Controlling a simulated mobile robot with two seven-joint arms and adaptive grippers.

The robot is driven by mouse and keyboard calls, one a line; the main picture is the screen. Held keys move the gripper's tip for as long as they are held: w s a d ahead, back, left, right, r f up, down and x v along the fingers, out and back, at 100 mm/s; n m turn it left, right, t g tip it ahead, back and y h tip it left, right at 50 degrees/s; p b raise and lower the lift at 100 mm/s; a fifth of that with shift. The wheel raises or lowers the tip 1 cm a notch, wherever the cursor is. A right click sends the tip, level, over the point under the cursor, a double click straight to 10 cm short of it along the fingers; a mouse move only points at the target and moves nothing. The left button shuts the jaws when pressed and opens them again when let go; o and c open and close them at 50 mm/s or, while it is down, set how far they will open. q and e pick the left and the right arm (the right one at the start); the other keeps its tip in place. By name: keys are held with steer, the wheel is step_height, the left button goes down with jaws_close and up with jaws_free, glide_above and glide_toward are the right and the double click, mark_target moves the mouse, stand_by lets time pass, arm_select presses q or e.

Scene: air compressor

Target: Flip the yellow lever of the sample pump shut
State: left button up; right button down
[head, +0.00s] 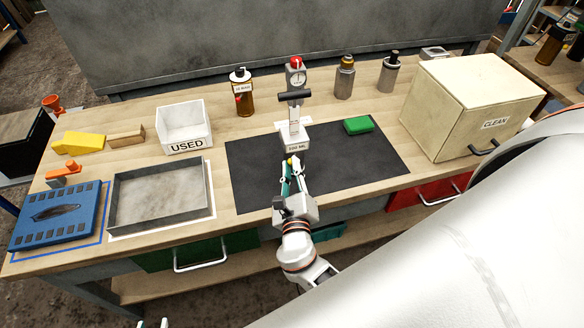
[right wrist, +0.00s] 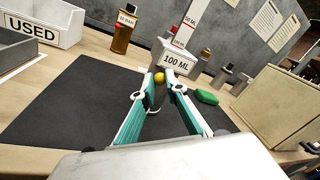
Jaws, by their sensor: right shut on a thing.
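The sample pump (head: 294,118) stands upright on the black mat, with a round dial, a red top, a black cross handle and a "100 ML" label. Its yellow lever (head: 292,161) sticks out low at the front; its rounded yellow end also shows in the right wrist view (right wrist: 159,77). My right gripper (head: 291,166) reaches in from the front and is shut on the yellow lever, its fingertips on either side of the end. The fingers hide the rest of the lever. Only small pale tips of my left gripper (head: 152,323) show at the bottom edge.
A green block (head: 358,125) lies right of the pump on the black mat (head: 250,180). The "CLEAN" box (head: 455,105) stands further right. Bottles stand behind. The white "USED" bin (head: 183,125), a metal tray (head: 160,193) and a blue plate (head: 55,215) are left.

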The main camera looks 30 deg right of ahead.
steer(key=c, duration=2)
jaws_free()
steer(key=shift+d, duration=0.1)
